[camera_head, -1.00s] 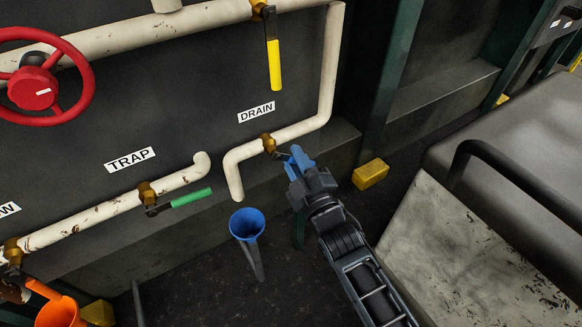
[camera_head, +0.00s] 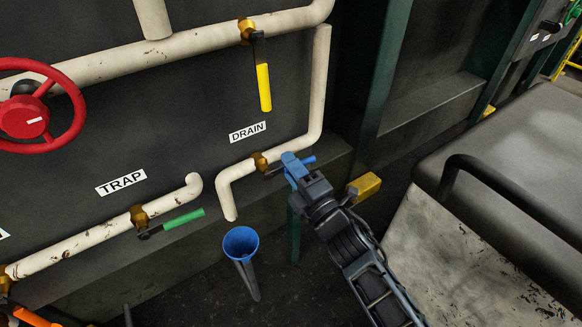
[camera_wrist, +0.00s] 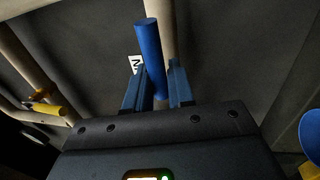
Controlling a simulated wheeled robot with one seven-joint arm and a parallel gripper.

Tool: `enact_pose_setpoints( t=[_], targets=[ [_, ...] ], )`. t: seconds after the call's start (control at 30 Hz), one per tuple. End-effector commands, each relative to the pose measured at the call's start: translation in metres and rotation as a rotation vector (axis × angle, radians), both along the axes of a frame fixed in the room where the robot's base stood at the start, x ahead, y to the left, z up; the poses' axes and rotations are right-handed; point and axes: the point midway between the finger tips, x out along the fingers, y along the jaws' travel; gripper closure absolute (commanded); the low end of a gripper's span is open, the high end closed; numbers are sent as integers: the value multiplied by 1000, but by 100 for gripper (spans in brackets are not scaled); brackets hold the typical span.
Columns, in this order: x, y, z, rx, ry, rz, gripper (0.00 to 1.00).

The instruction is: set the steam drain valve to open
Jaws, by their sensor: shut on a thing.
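The drain valve (camera_head: 259,162) is a brass body on the white pipe below the DRAIN label (camera_head: 247,132). Its lever has a blue handle (camera_head: 309,160) that points to the right, roughly along the pipe run and a little below it. My gripper (camera_head: 292,164) is shut on this handle, and the handle's end sticks out to the right past the fingers. In the wrist view the blue handle (camera_wrist: 150,45) passes between the two blue fingers. The gripper hides the handle's middle.
A yellow-handled valve (camera_head: 264,87) hangs on the upper pipe. A green-handled valve (camera_head: 183,220) is under the TRAP label (camera_head: 121,182). A blue funnel (camera_head: 241,243) stands below the drain outlet. A red handwheel (camera_head: 28,117) is at left, and a grey bench (camera_head: 530,150) at right.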

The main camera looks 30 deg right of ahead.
Motion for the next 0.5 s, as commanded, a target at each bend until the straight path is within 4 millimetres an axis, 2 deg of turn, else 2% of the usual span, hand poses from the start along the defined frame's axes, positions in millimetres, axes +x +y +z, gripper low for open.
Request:
enact_pose_setpoints(
  t=[0.47,0.5],
  targets=[
    [1,1,5,-13,-8,3,100],
    [1,1,5,-13,-8,3,74]
  ],
)
